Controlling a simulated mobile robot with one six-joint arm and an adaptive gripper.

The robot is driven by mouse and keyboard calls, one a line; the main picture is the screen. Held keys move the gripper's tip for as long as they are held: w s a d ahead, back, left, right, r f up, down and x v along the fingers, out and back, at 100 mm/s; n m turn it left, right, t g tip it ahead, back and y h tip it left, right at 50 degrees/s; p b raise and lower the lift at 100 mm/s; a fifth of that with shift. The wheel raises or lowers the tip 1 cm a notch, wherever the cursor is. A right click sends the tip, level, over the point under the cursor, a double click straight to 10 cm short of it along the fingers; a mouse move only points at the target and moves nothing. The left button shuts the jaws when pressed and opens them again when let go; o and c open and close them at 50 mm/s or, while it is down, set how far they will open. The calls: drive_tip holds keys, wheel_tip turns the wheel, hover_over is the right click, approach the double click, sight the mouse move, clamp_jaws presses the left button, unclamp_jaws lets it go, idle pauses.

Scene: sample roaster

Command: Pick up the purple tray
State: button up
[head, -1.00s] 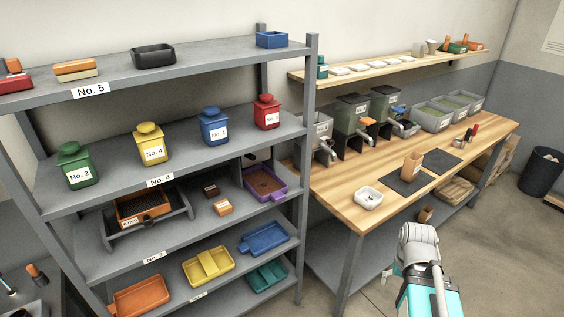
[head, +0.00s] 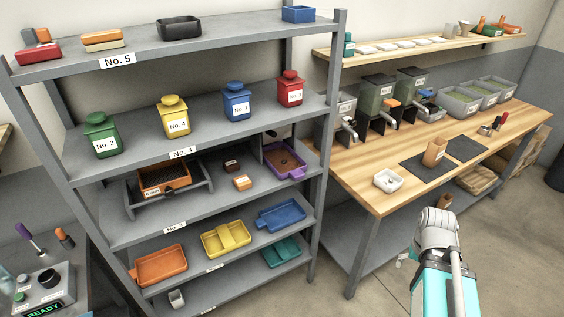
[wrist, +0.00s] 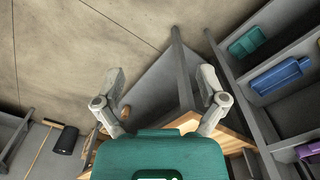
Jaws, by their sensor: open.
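The purple tray (head: 284,160) sits on the middle shelf of the grey rack, at its right end near the post. It is shallow, with a brown inside that seems to hold something too small to tell. A sliver of a purple thing (wrist: 309,149) shows at the right edge of the wrist view. My gripper (wrist: 160,85) is open and empty, its two fingers spread apart. It is over the floor area in front of the workbench, to the right of the rack and well away from the tray. In the head view my arm hides most of the gripper.
The rack post (head: 325,150) stands just right of the tray. An orange sieve box (head: 164,178) and small blocks (head: 242,183) share its shelf. Blue (head: 281,215), yellow (head: 226,239) and teal (head: 281,252) trays lie below. The wooden workbench (head: 380,205) is to the right.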

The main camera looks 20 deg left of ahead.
drive_tip(key=shift+w+f, duration=0.1)
drive_tip(key=c, duration=0.4)
drive_tip(key=shift+w+a+f+b, duration=0.15)
drive_tip(key=shift+w+f+b, duration=0.05)
drive_tip(key=shift+b, duration=0.1)
drive_tip(key=shift+c, duration=1.2)
drive_tip(key=w+a+f+h+b, duration=0.1)
drive_tip(key=w+f+n+b, duration=0.1)
drive_tip(key=shift+w+a+t+h, duration=0.35)
drive_tip(key=shift+a+t+h, duration=0.05)
clamp_jaws()
drive_tip(key=w+a+f+n+t+h+b, duration=0.1)
drive_tip(key=w+a+n+t+h+b, duration=0.2)
drive_tip(key=w+a+b, duration=0.4)
drive_tip(key=w+a+f+n+t+h+b, duration=0.2)
drive_tip(key=w+a+n+t, duration=0.15)
drive_tip(key=a, duration=0.65)
drive_tip(key=s+a+r+n+t+y+b, duration=0.1)
drive_tip(key=a+n+t+b, duration=0.3)
drive_tip(key=a, duration=1.1)
drive_tip(key=s+a+r+n+t+y+b, duration=0.1)
drive_tip(key=a+n+t+b, duration=0.3)
drive_tip(key=a, duration=1.2)
drive_tip(key=shift+r+t+y+b, duration=0.55)
drive_tip(key=shift+r+t, duration=0.2)
drive_tip(key=shift+t, duration=0.4)
